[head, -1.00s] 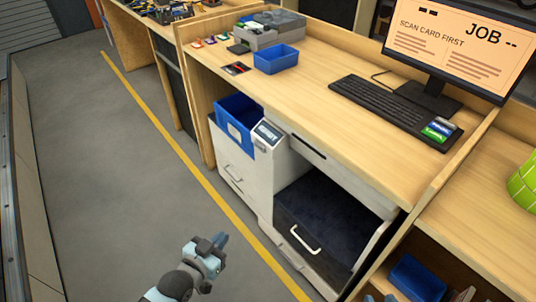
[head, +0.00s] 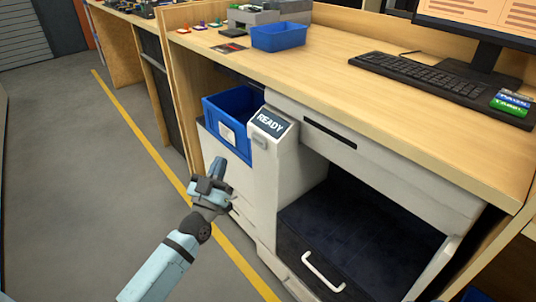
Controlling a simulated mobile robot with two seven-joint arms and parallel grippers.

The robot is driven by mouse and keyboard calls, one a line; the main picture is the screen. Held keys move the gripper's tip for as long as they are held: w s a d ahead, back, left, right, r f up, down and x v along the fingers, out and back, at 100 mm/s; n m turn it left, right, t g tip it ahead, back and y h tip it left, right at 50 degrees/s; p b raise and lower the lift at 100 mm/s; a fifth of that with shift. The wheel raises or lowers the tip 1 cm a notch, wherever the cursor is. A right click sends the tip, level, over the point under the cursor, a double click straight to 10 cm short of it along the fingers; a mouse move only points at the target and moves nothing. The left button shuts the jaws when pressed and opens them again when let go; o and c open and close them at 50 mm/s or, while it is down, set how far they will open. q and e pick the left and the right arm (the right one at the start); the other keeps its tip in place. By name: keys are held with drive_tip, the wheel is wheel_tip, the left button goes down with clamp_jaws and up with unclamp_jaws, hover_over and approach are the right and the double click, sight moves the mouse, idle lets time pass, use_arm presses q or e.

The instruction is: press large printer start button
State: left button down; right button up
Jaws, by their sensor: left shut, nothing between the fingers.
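The large printer (head: 290,175) is a white floor unit under the wooden desk, with a dark open bay at its right. Its small panel (head: 271,122) at the top front corner reads READY. A small light key (head: 259,141) shows just below the screen; I cannot tell for sure that it is the start button. My left gripper (head: 217,170) is shut and empty, in front of the printer's left part, left of and below the panel and apart from it in the picture. My right gripper is not in view.
A blue bin (head: 233,118) sits on the printer's left side, close behind my left gripper. The desk (head: 330,75) overhangs the printer and holds a keyboard (head: 430,80), a monitor and another blue bin (head: 279,37). Grey floor (head: 80,190) is free at left.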

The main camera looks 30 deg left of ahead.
sight(259, 141)
use_arm(q)
drive_tip(key=shift+w+a+f+n+t+y+b, duration=0.1)
drive_tip(key=shift+w+a+n+t+y+b, duration=0.4)
drive_tip(key=shift+w, duration=0.3)
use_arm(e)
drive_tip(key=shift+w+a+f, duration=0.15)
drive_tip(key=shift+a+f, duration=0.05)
use_arm(q)
drive_tip(key=shift+w, duration=0.15)
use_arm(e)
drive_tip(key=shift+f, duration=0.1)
use_arm(q)
drive_tip(key=w+d+b, duration=0.1)
drive_tip(key=w+d, duration=0.2)
drive_tip(key=w, duration=0.5)
drive_tip(key=shift+d+b, duration=0.15)
drive_tip(key=shift+b, duration=0.25)
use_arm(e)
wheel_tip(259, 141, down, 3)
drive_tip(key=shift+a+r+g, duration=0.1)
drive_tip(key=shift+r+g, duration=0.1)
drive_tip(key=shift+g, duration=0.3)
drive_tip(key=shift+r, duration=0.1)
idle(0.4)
